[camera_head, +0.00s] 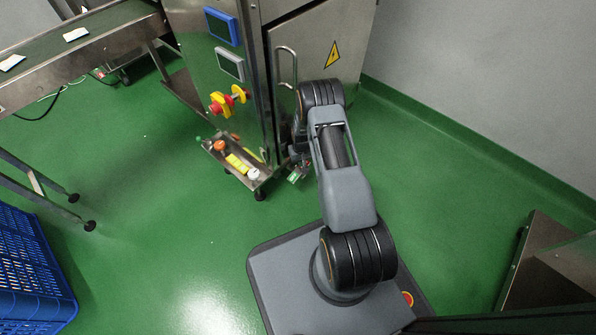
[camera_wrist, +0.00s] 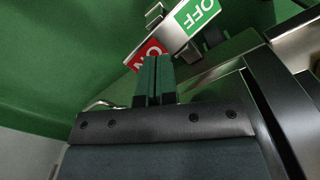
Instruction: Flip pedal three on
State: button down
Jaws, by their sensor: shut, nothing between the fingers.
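In the wrist view a metal bar carries a red ON label (camera_wrist: 148,54) and a green OFF label (camera_wrist: 197,15), both upside down. A small metal lever-like part (camera_wrist: 154,14) sticks out at the bar's upper left edge. I cannot tell whether it is pedal three, and no number is readable. My gripper (camera_wrist: 158,62) is shut and empty, its fingertips beside the ON label and partly covering its lower edge. Contact cannot be told. In the head view my arm hides most of this spot; a small green label (camera_head: 294,178) shows low by the cabinet.
A steel cabinet (camera_head: 308,60) with a door handle stands beside my arm. Red and yellow knobs (camera_head: 228,99) protrude above. Green floor (camera_head: 150,200) is open at left; a blue crate (camera_head: 30,265) stands lower left.

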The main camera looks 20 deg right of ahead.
jog(key=shift+f+b, duration=0.6)
jog(key=shift+f, duration=0.65)
dwell(0.7)
jog(key=shift+r+p, duration=2.4)
jog(key=shift+r, duration=1.2)
